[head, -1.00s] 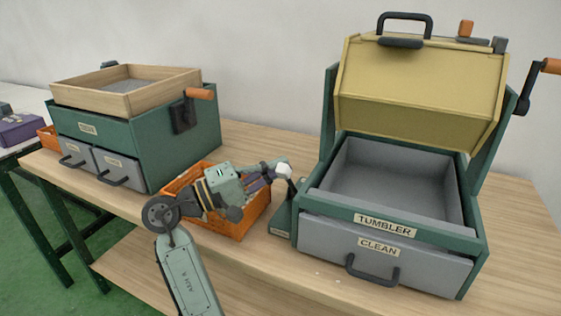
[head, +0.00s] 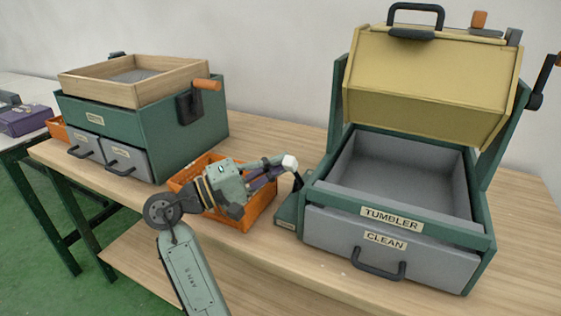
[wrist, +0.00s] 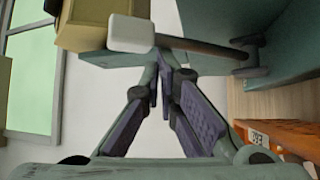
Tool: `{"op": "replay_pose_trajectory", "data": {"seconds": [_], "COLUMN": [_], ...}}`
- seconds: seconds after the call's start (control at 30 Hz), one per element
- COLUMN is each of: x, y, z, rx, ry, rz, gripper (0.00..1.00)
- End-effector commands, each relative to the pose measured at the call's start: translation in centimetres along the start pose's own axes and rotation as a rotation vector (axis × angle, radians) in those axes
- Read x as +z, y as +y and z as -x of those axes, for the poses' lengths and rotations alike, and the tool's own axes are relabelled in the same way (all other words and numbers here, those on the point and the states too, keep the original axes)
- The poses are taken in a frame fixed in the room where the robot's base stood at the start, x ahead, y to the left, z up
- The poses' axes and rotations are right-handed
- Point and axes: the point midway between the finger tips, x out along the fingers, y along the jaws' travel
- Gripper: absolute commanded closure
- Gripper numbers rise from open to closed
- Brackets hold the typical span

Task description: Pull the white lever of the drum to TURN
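The tumbler drum (head: 425,75) is a yellow faceted box with a black handle, held up in a green frame over a grey bin. Its lever has a white knob (head: 290,162) on a dark rod, rising from a green bracket (head: 287,212) at the frame's left side. In the wrist view the knob (wrist: 131,33) and its rod cross just beyond my fingertips. My gripper (head: 278,171) is just left of the knob. In the wrist view its purple fingers (wrist: 166,78) converge at the tips with nothing visible between them. Whether they touch the rod is unclear.
An orange crate (head: 262,214) sits beneath my gripper. A grey drawer marked CLEAN (head: 325,235) is below the TUMBLER label. A green cabinet (head: 150,132) with a wooden tray (head: 150,92) stands left. The wooden tabletop (head: 300,265) is bare along its front edge.

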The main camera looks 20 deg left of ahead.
Motion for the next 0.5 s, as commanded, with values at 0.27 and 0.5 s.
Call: {"op": "replay_pose_trajectory", "data": {"seconds": [0.27, 0.5], "x": [0.2, 0.0], "y": [-0.1, -0.1], "z": [5.4, 9.8], "rx": [-0.003, -0.001], "ry": [-0.005, -0.002], "rz": [0.000, 0.002], "gripper": [1.00, 1.00]}}
